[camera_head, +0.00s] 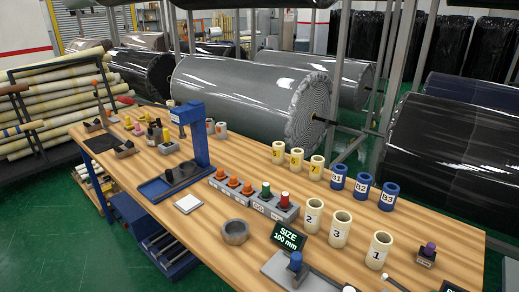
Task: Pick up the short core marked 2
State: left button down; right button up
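The short core marked 2 (314,207) is a cream, hollow cylinder standing upright on the wooden workbench (370,215), right of centre. Similar cream cores marked 3 (341,220) and 1 (379,244) stand in a row to its right, with gaps between them. The core marked 2 is the leftmost of these three, and nothing touches it that I can see. Neither of my grippers is in view.
Blue cores, including B1 (337,183), and cream cores with yellow marks (297,154) stand behind. Left of the core marked 2 is a grey block with green and red knobs (272,208). A size sign (288,238) and grey ring (235,232) stand in front-left.

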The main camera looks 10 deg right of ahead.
aim_at(314, 212)
jog(key=i+j+z, duration=0.1)
jog(key=z, duration=0.45)
jog(key=i+j+z, duration=0.15)
jog(key=j, duration=0.2)
jog(key=i+j+z, duration=0.15)
jog(key=j, duration=0.25)
jog(key=i+j+z, duration=0.2)
jog(key=j, duration=0.2)
jog(key=i+j+z, duration=0.15)
jog(key=j, duration=0.75)
jog(key=i, duration=0.05)
